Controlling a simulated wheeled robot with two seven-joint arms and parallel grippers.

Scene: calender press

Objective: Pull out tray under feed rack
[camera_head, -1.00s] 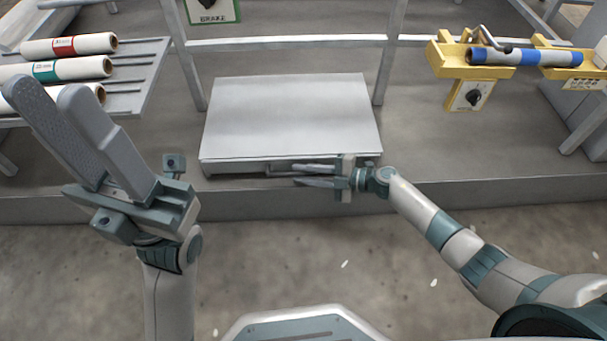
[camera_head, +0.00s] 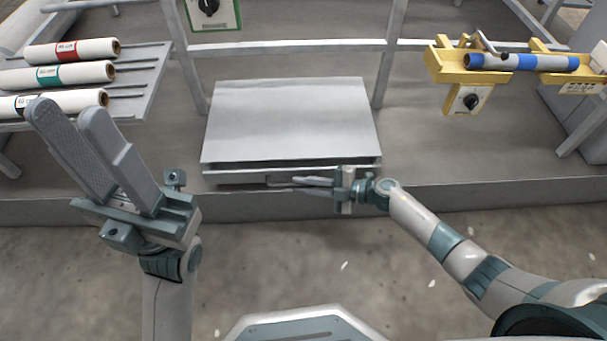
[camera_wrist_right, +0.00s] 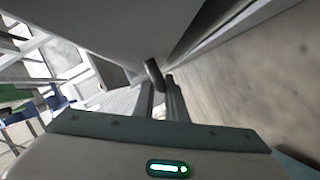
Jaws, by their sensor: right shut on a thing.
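The tray's grey front (camera_head: 225,178) shows below a flat grey top plate (camera_head: 290,120) at the middle of the platform, with a narrow dark gap between them. My right gripper (camera_head: 298,184) reaches in from the right and is shut on the bar handle at the front. In the right wrist view the handle (camera_wrist_right: 153,75) stands between the fingertips, and the grey front fills the space above it. My left gripper (camera_head: 70,112) is open and empty at the left, its fingers raised in front of the rolls. The tray's inside is hidden.
A rack (camera_head: 150,75) with several rolls stands at the left. A yellow bracket (camera_head: 450,65) holds a blue and white roll (camera_head: 520,62) at the right. Metal frame posts (camera_head: 388,60) rise behind the plate. The floor (camera_head: 290,250) before the platform step is clear.

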